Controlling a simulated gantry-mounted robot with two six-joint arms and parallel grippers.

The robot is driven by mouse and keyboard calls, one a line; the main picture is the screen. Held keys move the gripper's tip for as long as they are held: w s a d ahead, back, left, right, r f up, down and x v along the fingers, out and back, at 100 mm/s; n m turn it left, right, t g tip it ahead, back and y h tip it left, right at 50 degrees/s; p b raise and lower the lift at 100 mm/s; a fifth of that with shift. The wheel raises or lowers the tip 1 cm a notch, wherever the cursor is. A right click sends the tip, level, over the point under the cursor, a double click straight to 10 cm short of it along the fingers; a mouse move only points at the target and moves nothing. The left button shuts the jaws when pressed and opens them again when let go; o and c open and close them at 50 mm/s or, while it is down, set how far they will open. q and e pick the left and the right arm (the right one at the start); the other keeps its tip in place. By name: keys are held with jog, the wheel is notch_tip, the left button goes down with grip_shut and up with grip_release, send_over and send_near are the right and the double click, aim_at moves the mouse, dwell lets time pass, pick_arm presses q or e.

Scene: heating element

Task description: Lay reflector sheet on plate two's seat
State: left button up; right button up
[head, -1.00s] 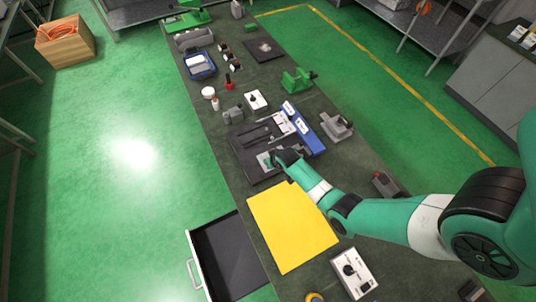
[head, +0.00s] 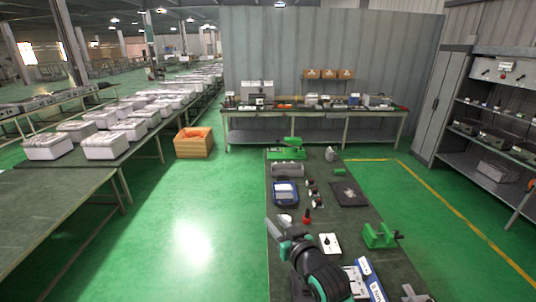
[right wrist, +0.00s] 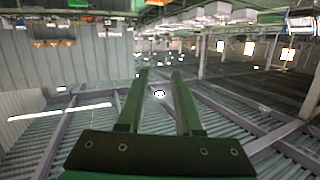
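My right gripper (head: 279,229) is raised above the long dark workbench in the head view, its arm coming up from the bottom edge. In the right wrist view its two fingers (right wrist: 158,75) stand apart with nothing between them; they point out into the hall and the picture is upside down. I cannot pick out the reflector sheet or plate two's seat. A dark square plate or mat (head: 349,194) lies on the bench at right; I cannot tell which plate it is. My left gripper is not in view.
The bench holds a blue tray (head: 285,192), a green vise-like fixture (head: 380,236), a white control box (head: 329,244), a red bottle (head: 307,216) and a blue-and-white box (head: 368,279).

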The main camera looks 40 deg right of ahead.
jog(key=s+a+r+n+t+y, duration=0.1)
jog(key=a+r+t, duration=0.3)
jog(key=r, duration=0.6)
jog(key=s+a+r+n+t+y, duration=0.15)
jog(key=a+r, duration=0.35)
jog(key=r, duration=0.5)
jog(key=s+a+r+n+t+y, duration=0.1)
jog(key=s+a+r+t+y, duration=0.1)
jog(key=s+a+r, duration=0.3)
jog(key=s+a+r+n+t+y, duration=0.1)
jog(key=s+a+r+t, duration=0.3)
jog(key=s+r, duration=0.5)
notch_tip(320, 180, up, 5)
jog(key=shift+s+a+r+n+t+y, duration=0.15)
jog(key=shift+s+a+n+t+y, duration=0.25)
jog(key=shift+t+y, duration=0.25)
